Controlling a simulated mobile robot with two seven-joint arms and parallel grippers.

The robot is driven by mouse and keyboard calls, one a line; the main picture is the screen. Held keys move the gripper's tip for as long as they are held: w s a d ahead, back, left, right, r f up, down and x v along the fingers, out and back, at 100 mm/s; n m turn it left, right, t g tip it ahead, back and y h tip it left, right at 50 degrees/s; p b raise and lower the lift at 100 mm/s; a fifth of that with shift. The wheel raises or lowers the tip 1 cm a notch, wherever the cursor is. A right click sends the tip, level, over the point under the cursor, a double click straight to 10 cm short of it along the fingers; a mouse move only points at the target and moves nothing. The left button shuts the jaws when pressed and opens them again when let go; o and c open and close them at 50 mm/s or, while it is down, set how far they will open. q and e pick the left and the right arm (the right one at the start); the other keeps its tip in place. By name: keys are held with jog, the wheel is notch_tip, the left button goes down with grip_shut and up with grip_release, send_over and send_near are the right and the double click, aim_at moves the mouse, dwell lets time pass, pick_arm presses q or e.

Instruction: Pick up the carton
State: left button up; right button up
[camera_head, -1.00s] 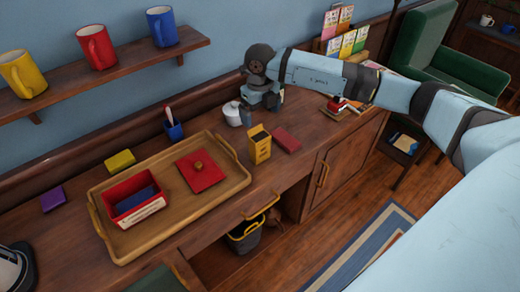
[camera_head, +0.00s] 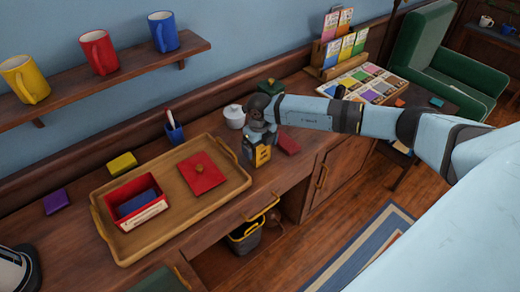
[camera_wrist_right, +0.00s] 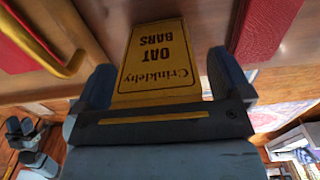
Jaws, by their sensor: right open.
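The carton is a yellow box (camera_head: 262,155) standing on the wooden desk, to the right of the tray. In the right wrist view the carton (camera_wrist_right: 158,62) shows the print "Crinkleby Oat Bars" between the fingers. My right gripper (camera_head: 260,138) is open and down at the carton's top, with one finger on each side of it. The wrist view shows the gripper (camera_wrist_right: 165,85) with a gap visible beside the carton. The upper part of the carton is hidden by the gripper in the head view.
A wooden tray (camera_head: 190,218) holds a red box (camera_head: 137,205) and a red lid (camera_head: 202,175). A red book (camera_head: 288,143) lies right beside the carton. A white pot (camera_head: 234,116) and a blue pen cup (camera_head: 174,132) stand behind. The desk's front edge is close.

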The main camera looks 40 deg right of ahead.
jog(key=c, duration=1)
